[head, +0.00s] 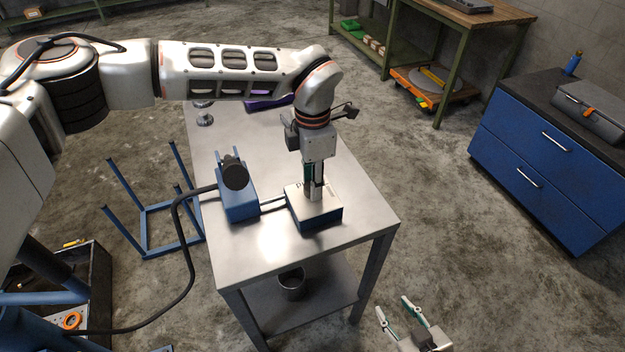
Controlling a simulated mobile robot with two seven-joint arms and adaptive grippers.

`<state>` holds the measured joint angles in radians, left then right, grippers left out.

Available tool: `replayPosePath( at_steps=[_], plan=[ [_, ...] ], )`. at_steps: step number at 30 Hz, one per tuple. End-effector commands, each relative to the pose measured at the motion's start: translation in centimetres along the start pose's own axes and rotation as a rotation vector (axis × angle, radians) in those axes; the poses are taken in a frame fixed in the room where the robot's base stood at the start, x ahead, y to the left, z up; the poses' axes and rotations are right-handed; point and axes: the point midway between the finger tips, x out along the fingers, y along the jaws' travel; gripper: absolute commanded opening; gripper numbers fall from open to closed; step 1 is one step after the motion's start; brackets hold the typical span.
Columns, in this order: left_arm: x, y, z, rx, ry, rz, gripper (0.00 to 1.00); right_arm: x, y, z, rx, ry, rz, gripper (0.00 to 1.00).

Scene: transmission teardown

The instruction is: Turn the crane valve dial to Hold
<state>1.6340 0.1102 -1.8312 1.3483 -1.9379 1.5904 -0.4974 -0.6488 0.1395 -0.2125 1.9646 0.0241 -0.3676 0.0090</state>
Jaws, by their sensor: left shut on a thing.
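The crane valve box (318,216) is a small blue box with a pale top plate, standing on the steel table near its right edge. My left gripper (316,194) points straight down at the top plate and is shut on the dial, which its fingers hide. The dial's pointer cannot be seen. Some dark lettering shows on the plate beside the fingers, too small to read. My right gripper (401,309) is low at the bottom of the view, off the table, with its fingers apart and nothing between them.
A blue pump unit (240,206) with a black knob stands left of the box, joined by pipes; a black hose runs from it. The steel table (364,211) is clear at the right. A metal cup (291,281) sits on its lower shelf. A blue cabinet (541,150) stands right.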

Motion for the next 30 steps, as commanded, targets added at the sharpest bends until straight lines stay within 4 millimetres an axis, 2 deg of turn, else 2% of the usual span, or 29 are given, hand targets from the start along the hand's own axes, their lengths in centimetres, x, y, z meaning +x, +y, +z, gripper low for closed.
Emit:
replayPosePath(
  at_steps=[15,30],
  plan=[
    [-0.08,0.02,0.04,-0.417,-0.002,0.001,0.07,0.04,-0.06,0.33,0.000,-0.006,-0.001,0.40],
    [-0.10,0.02,0.06,-0.552,-0.002,0.001,0.07,0.02,-0.04,0.17,0.000,-0.003,-0.001,0.40]
  ],
)
